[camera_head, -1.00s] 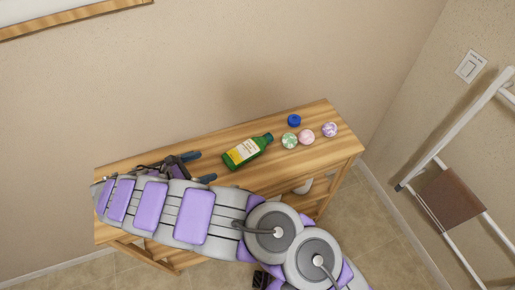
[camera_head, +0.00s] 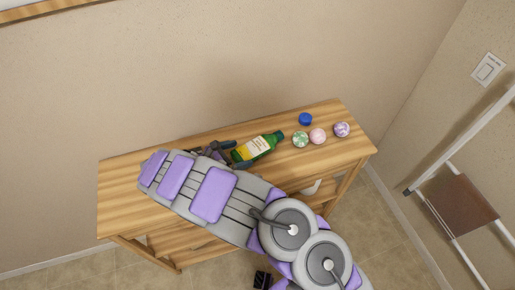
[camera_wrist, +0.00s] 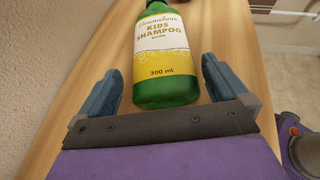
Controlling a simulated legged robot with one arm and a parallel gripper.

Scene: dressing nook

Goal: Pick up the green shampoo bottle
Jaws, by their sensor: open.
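The green shampoo bottle (camera_head: 257,147) lies on its side on the wooden table (camera_head: 120,195), its cap toward the right. In the wrist view the bottle (camera_wrist: 162,55) shows its white and yellow label, with its base toward me. My gripper (camera_head: 226,153) is at the bottle's base end in the head view, partly hidden by my arm. In the wrist view my gripper (camera_wrist: 165,85) is open, with one blue finger on each side of the bottle's base. Gaps show between both fingers and the bottle.
A blue round item (camera_head: 305,119) and green (camera_head: 300,139), pink (camera_head: 318,136) and purple (camera_head: 342,129) balls sit right of the bottle. The wall runs behind the table. A white-framed rack (camera_head: 462,200) stands at right. The table's left end is clear.

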